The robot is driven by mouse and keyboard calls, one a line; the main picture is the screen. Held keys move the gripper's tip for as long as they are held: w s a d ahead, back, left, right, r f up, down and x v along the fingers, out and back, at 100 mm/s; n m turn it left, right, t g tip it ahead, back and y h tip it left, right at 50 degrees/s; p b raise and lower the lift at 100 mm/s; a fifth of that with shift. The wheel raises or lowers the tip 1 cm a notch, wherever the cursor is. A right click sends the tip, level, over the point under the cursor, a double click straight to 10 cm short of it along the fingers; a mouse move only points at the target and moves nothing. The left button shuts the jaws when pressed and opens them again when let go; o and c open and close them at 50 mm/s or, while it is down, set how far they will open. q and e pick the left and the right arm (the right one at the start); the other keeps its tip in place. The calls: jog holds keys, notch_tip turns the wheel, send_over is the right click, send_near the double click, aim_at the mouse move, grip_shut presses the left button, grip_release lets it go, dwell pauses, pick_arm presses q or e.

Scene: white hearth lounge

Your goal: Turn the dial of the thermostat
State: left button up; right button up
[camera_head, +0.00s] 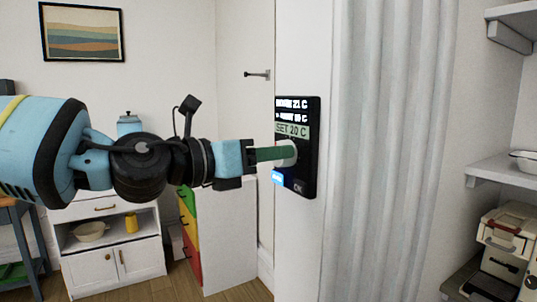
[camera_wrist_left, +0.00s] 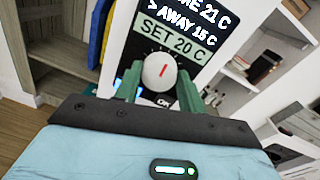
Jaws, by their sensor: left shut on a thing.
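The thermostat (camera_head: 309,150) is a black panel on a white wall end, with a display that reads "SET 20 C" and an "AWAY" line marked by an arrow above it. Its dial (camera_wrist_left: 159,72) is a round white knob with a red mark, below the display. My left gripper (camera_head: 283,154) reaches it from the left, its green fingers at the dial. In the left wrist view, the fingers (camera_wrist_left: 160,92) stand on either side of the dial, shut on it. An "OK" label and a blue patch show low on the panel. My right gripper is not in view.
A grey curtain (camera_head: 385,150) hangs just right of the thermostat. Shelves (camera_head: 505,167) with a white dish and a boxy appliance are at the far right.

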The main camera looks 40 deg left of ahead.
pick_arm(q)
jog(key=n+p, duration=0.1)
jog(key=n, duration=0.5)
jog(key=n+g+h, duration=0.1)
jog(key=n, duration=0.5)
jog(key=shift+w+a+f+n+p, duration=0.1)
jog(key=shift+a+f+n+p, duration=0.05)
jog(key=shift+n+p, duration=0.25)
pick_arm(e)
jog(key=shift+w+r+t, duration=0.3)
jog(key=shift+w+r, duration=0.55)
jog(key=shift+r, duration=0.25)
pick_arm(q)
jog(key=o, duration=1)
jog(key=shift+c, duration=0.2)
jog(key=shift+a, duration=0.1)
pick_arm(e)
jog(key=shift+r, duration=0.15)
